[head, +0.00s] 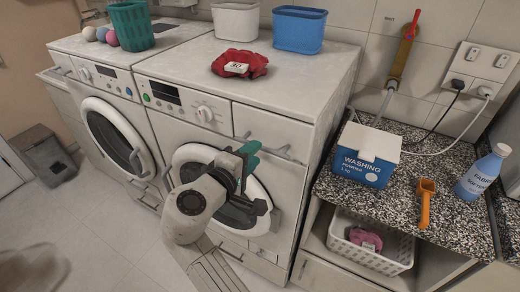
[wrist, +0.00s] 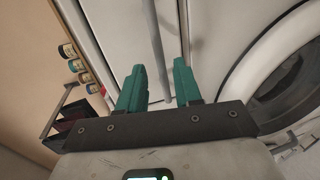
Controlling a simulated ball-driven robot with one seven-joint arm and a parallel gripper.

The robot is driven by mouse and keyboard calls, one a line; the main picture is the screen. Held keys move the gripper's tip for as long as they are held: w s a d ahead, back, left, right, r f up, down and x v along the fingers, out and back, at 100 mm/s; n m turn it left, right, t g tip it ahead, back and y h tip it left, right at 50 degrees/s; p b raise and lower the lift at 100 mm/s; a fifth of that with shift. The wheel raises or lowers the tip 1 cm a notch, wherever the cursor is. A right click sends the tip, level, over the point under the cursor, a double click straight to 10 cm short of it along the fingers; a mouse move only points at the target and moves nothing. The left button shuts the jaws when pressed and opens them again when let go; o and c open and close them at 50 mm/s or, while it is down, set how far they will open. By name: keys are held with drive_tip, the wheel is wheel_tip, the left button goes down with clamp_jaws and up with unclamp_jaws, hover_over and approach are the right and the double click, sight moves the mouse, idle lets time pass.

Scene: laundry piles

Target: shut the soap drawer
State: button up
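The soap drawer (head: 268,126) appears to be the plain white front at the upper right of the right washing machine, with a grey bar handle (head: 284,154) along its lower edge. How far out it stands is hard to tell. My gripper (head: 249,153) is in front of this machine, just below the bar. In the wrist view, its two teal fingers (wrist: 158,78) are apart, and a grey bar (wrist: 153,40) shows between them, with no grip on it visible. Whether the fingers touch it is unclear.
The right washer's round door (head: 262,210) is close to my gripper. Another washer (head: 100,95) stands left. A speckled counter (head: 400,200) at right holds a washing powder box (head: 366,158), orange scoop (head: 426,200) and bottle (head: 481,175).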

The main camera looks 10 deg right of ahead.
drive_tip(key=shift+b+v, duration=0.3)
drive_tip(key=shift+v, duration=2.5)
drive_tip(key=shift+f, duration=0.1)
drive_tip(key=s+d+f+m+g+y, duration=0.1)
drive_tip(key=s+d+f+m+g, duration=0.1)
drive_tip(key=s+d+f, duration=0.35)
drive_tip(key=s+d+f+m+g+y, duration=0.1)
drive_tip(key=s+d+f+m+g, duration=0.15)
drive_tip(key=d+f, duration=0.55)
drive_tip(key=s+d+f+m+g+y, duration=0.1)
drive_tip(key=s+d+f+g, duration=0.25)
drive_tip(key=d+f, duration=0.35)
drive_tip(key=s+d+f+m+g+y, duration=0.1)
drive_tip(key=s+f+y, duration=0.1)
drive_tip(key=s, duration=0.5)
drive_tip(key=s+d+f+m+g+y, duration=0.1)
drive_tip(key=s+d+m+y, duration=0.1)
drive_tip(key=s, duration=0.6)
drive_tip(key=s+d+f+m+g+y, duration=0.1)
drive_tip(key=s+d+f+m+y, duration=0.1)
drive_tip(key=s, duration=0.5)
drive_tip(key=shift+s+f+y, duration=0.2)
drive_tip(key=shift+f+y, duration=0.1)
drive_tip(key=shift+f, duration=0.05)
